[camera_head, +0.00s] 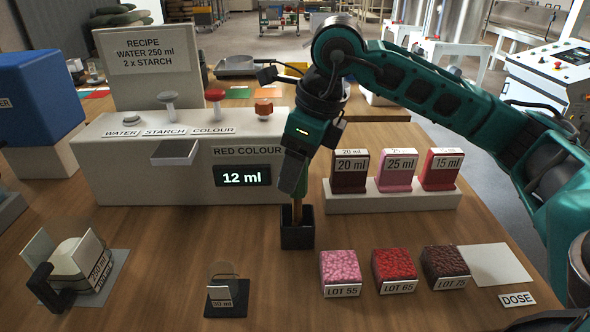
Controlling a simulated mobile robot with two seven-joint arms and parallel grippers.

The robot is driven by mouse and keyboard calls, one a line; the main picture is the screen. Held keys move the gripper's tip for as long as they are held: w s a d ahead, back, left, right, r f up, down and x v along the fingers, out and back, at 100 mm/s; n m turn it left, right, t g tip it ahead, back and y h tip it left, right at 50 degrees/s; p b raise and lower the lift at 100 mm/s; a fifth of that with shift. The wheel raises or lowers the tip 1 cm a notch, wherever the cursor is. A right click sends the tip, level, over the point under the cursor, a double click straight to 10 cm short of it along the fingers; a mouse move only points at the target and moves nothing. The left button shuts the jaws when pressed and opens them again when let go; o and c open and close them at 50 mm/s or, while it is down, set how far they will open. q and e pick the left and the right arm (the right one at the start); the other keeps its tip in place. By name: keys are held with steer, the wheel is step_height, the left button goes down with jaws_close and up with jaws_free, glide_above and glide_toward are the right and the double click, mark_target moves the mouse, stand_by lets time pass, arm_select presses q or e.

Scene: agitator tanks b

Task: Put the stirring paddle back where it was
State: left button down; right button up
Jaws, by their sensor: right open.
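The stirring paddle (297,213) stands upright in a small black holder (297,238) at the middle of the table. Only a narrow brown piece of it shows above the holder's rim; its lower end is hidden inside. My right gripper (294,185) points down directly above the holder, at the paddle's upper part. Its jaws are open around or beside the paddle; I cannot tell which, as the gripper hides that part. My left gripper is not in view.
A white dispenser (120,180) with a "12 ml" display stands left of the holder. A jug (75,265) and a small cup (224,285) stand front left.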

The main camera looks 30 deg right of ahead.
steer(key=p+v, duration=0.1)
steer(key=v, duration=0.9)
steer(key=shift+r, duration=0.2)
steer(key=shift+s, duration=0.1)
